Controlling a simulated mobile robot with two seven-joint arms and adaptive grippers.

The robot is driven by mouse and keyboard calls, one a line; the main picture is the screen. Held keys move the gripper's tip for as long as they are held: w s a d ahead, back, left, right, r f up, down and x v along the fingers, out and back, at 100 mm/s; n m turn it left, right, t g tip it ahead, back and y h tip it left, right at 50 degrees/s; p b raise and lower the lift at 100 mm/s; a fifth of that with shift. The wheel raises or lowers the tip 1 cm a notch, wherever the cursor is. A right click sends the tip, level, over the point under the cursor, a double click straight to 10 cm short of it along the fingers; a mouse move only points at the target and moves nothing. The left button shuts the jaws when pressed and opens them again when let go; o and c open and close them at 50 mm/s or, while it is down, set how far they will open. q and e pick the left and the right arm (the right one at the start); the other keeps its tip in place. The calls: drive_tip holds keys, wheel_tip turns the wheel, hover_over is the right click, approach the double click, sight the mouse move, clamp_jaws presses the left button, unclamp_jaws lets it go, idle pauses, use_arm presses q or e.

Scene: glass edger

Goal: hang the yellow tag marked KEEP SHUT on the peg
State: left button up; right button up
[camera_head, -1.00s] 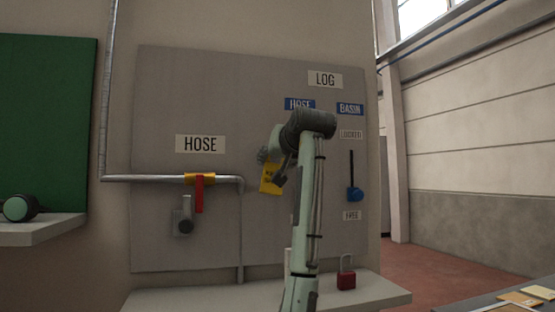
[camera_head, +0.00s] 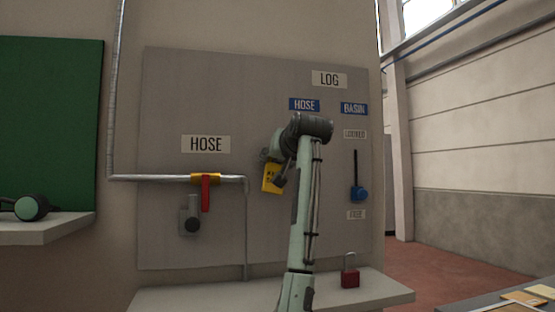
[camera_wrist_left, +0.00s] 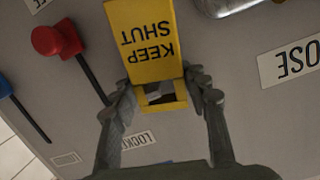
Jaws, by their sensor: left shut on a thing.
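The yellow tag (camera_head: 271,181) hangs in my left gripper (camera_head: 268,157) in front of the grey panel. In the left wrist view the tag (camera_wrist_left: 143,38) reads KEEP SHUT upside down. The fingers of my left gripper (camera_wrist_left: 162,88) are shut on its end with the rectangular opening. A small pale and dark shape shows through that opening, but I cannot tell whether it is the peg. I cannot make out the peg in the head view, where my left arm covers part of the panel. My right gripper is out of view.
A pipe with a red valve handle (camera_head: 205,193) is left of the tag. A blue slider knob (camera_head: 358,194) is at right; a red knob (camera_wrist_left: 56,39) shows in the wrist view. A red padlock (camera_head: 350,279) stands on the ledge (camera_head: 390,294) below.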

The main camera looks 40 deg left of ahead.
use_arm(q)
drive_tip(key=shift+o, duration=0.2)
drive_tip(key=shift+w+a+f, duration=0.15)
drive_tip(key=shift+w+f, duration=0.1)
drive_tip(key=shift+f, duration=0.1)
drive_tip(key=o, duration=1.2)
drive_tip(key=shift+w+a+f, duration=0.15)
drive_tip(key=shift+w+f, duration=0.2)
drive_tip(key=shift+r, duration=0.1)
drive_tip(key=shift+s+r, duration=0.1)
drive_tip(key=shift+s, duration=0.05)
drive_tip(key=shift+s+d, duration=0.2)
drive_tip(key=shift+d, duration=0.1)
drive_tip(key=v, duration=1.1)
drive_tip(key=shift+d+r, duration=0.15)
drive_tip(key=shift+r, duration=0.05)
drive_tip(key=x, duration=1.1)
drive_tip(key=shift+f, duration=0.1)
